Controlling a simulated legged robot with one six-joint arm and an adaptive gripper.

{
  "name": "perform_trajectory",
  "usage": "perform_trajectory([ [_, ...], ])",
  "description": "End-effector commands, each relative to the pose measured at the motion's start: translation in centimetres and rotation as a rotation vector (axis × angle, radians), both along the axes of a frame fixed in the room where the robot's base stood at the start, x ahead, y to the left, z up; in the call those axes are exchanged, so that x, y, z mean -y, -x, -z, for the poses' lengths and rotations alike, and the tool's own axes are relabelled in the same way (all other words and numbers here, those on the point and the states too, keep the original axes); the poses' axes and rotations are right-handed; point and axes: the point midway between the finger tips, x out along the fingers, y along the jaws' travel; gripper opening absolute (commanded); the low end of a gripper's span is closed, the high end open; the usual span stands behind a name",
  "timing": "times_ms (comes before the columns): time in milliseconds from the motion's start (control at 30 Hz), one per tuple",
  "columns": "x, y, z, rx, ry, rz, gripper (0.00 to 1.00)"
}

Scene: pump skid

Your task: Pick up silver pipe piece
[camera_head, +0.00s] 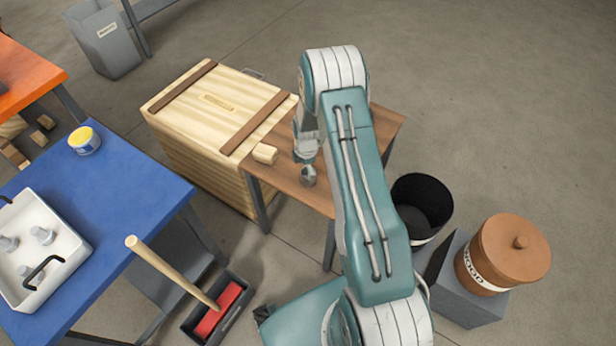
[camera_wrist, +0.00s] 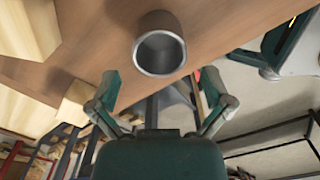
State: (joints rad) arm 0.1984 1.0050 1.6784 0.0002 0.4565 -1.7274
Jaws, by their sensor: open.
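The silver pipe piece (camera_wrist: 160,44) is a short hollow metal cylinder on the brown wooden table (camera_wrist: 95,62). In the wrist view its open round end faces me, just beyond and between my fingertips. In the head view the pipe piece (camera_head: 308,177) shows small and grey near the left part of the table (camera_head: 372,128), close below my gripper. My gripper (camera_wrist: 160,92) is open and empty, with one finger on each side and a gap to the pipe. In the head view my gripper (camera_head: 306,153) is partly hidden by my own arm.
A small wooden block (camera_head: 265,154) lies on the table left of the pipe. A large wooden crate (camera_head: 200,160) stands against the table's left side. A black bin (camera_head: 424,200) and a lidded brown pot (camera_head: 505,250) stand to the right. A blue table (camera_head: 130,190) is at left.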

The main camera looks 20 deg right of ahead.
Motion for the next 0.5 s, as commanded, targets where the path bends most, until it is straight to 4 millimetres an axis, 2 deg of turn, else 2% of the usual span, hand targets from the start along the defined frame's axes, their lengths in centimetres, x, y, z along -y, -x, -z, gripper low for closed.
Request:
perform_trajectory([
  [100, 0.5, 0.1, 2.0, -0.004, -0.001, 0.001, 1.00],
  [233, 0.6, 0.0, 3.8, -0.003, -0.001, 0.000, 1.00],
  [500, 0.6, -0.1, 4.5, 0.000, 0.000, 0.000, 1.00],
])
